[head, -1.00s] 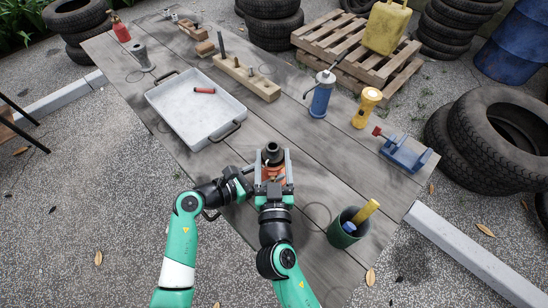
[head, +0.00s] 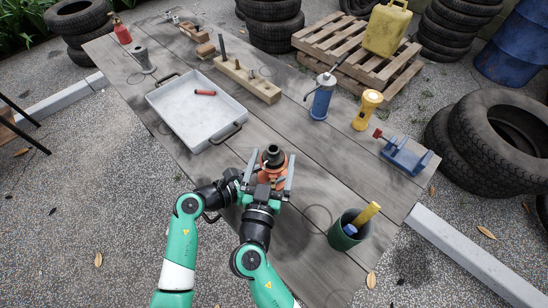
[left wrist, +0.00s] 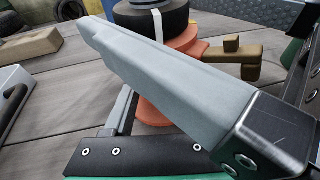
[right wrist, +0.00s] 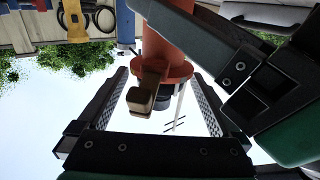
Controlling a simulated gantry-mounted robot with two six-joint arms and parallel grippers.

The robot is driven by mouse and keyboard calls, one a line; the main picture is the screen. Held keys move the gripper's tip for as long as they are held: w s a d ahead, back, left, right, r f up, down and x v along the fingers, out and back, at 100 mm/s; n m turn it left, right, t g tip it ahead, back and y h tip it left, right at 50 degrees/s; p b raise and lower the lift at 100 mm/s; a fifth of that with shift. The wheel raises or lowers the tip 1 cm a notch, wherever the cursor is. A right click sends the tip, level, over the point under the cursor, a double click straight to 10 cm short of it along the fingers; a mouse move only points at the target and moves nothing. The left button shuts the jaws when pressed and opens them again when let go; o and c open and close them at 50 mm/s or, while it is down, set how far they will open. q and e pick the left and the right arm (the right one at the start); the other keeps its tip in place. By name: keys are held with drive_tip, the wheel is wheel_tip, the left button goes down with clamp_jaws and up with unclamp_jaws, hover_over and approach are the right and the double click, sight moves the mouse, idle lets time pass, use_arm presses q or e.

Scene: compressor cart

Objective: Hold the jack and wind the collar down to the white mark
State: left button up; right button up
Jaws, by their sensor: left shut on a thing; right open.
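The orange jack (head: 272,176) stands on the near part of the table, with a black top (head: 273,156). In the left wrist view a black collar (left wrist: 135,20) with a white stripe (left wrist: 157,22) sits above the orange body (left wrist: 152,112). A brass-brown fitting (left wrist: 235,56) sticks out to the side. My left gripper (left wrist: 118,75) is shut on the jack's body from the left, its near finger hiding part of it. My right gripper (head: 269,170) is open, its fingers on either side of the jack's upper part. The right wrist view shows gaps beside the jack's orange flange (right wrist: 165,70).
A grey tray (head: 165,115) with a red-handled item lies left behind the jack. A green cup (head: 343,236) with tools stands to the right. A blue vise-like tool (head: 404,157), yellow flashlight (head: 366,110) and blue canister (head: 321,101) stand farther back right. The table between is clear.

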drive_tip(key=n+y, duration=0.2)
drive_tip(key=y, duration=0.1)
drive_tip(key=shift+d+f, duration=0.15)
drive_tip(key=shift+d, duration=0.1)
drive_tip(key=n+y, duration=0.2)
drive_tip(key=y, duration=0.2)
drive_tip(key=shift+d, duration=0.1)
drive_tip(key=s+d, duration=0.2)
drive_tip(key=s, duration=1)
drive_tip(key=w+d+r+m+t, duration=0.1)
drive_tip(key=d+r, duration=0.2)
drive_tip(key=r, duration=0.6)
drive_tip(key=w+d+r+m+t+h, duration=0.1)
drive_tip(key=w+d+r+t, duration=0.1)
drive_tip(key=r, duration=0.7)
drive_tip(key=w+d+r+m+t+h, duration=0.1)
drive_tip(key=d+r, duration=0.3)
drive_tip(key=r, duration=0.5)
drive_tip(key=shift+w+r+t, duration=0.2)
drive_tip(key=shift+w+t, duration=0.4)
drive_tip(key=shift+w, duration=0.05)
use_arm(q)
drive_tip(key=o, duration=1.1)
drive_tip(key=shift+c, duration=0.2)
